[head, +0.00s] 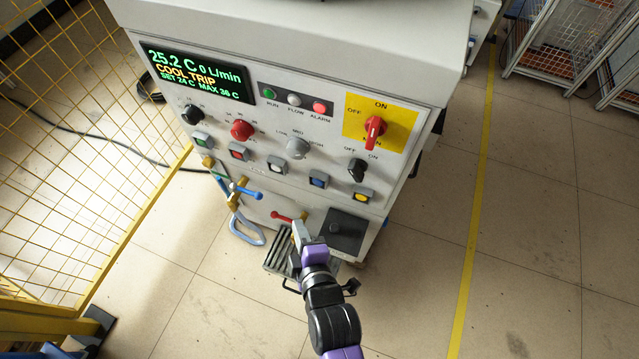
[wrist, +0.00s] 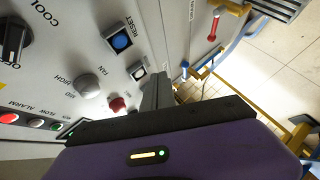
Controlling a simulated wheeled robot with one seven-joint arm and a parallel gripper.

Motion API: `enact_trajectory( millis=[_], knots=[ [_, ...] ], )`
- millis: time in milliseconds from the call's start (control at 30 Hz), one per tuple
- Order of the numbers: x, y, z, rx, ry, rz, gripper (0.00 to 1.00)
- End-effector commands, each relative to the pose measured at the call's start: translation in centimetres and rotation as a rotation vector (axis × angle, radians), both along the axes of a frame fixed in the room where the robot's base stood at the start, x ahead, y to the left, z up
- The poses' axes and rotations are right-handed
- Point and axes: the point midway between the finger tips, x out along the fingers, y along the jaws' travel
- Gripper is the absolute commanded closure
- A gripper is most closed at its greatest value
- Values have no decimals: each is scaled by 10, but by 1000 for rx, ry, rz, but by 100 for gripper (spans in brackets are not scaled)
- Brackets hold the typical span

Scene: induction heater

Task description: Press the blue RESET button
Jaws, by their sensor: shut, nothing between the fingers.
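The blue RESET button (head: 319,179) sits in the row of square buttons on the cabinet's sloping front panel, between a white and a yellow button. In the wrist view the blue button (wrist: 121,41) shows beside its RESET label, up and left of my fingers. My gripper (head: 298,230) is shut and empty, in front of the cabinet and lower in the picture than the blue button. In the wrist view my shut fingers (wrist: 157,92) appear apart from the blue button; the white button (wrist: 138,72) appears closer to them.
The display (head: 198,72) reads COOL TRIP. Knobs and a red main switch (head: 375,132) stick out above the buttons. Blue and red valve handles (head: 247,191) project below.

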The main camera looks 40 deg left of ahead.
Motion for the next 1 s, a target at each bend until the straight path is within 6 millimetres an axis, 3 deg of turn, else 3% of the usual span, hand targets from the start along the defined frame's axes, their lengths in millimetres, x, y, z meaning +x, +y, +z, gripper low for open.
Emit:
enact_trajectory(
  millis=[367, 1000],
  knots=[
    [7, 2, -1, 4, 2, -2, 100],
    [79, 18, -2, 4, 0, -5, 100]
  ],
)
